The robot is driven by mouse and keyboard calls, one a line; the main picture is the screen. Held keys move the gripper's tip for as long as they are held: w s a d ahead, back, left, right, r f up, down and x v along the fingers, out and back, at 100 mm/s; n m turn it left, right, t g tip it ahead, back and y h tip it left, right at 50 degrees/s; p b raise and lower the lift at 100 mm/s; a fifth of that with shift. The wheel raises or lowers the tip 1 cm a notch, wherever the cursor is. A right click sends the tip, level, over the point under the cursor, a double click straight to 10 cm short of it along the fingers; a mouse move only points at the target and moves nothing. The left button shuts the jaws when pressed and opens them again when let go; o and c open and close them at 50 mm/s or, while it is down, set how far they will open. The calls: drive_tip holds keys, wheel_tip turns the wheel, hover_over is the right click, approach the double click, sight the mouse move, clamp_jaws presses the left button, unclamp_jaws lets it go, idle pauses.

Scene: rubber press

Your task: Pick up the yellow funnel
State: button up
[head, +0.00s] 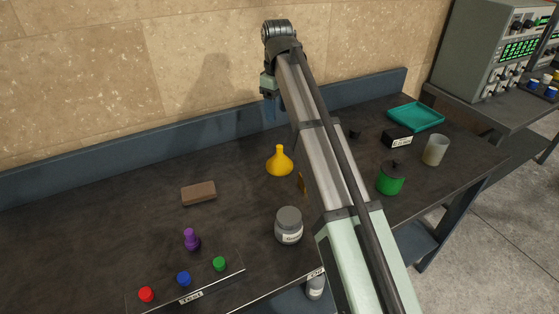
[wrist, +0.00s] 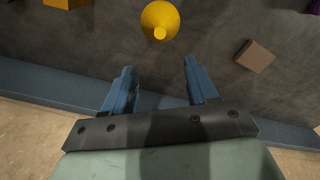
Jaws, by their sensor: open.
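The yellow funnel (head: 279,161) stands on the dark bench with its narrow spout up, left of my arm in the head view. In the wrist view the funnel (wrist: 160,20) shows at the top centre, beyond my fingertips and clear of them. My gripper (wrist: 158,72) is open and empty, with its two blue fingers apart. In the head view my gripper (head: 269,105) hangs near the back wall, above and behind the funnel, and its fingertips are small and hard to make out.
A brown block (head: 198,193) lies left of the funnel. A grey-lidded jar (head: 288,226) stands in front of it. A purple object (head: 191,239) and coloured buttons (head: 184,278) are at front left. A green container (head: 390,178), a cup (head: 435,150) and a teal tray (head: 416,117) are at right.

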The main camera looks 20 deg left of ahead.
sight(279, 147)
drive_tip(key=f+n, duration=0.8)
drive_tip(key=f, duration=0.1)
drive_tip(key=f+n, duration=0.4)
drive_tip(key=f, duration=0.1)
drive_tip(key=shift+s+d, duration=0.2)
drive_tip(key=shift+d, duration=0.15)
idle(0.6)
drive_tip(key=shift+c, duration=0.4)
clamp_jaws()
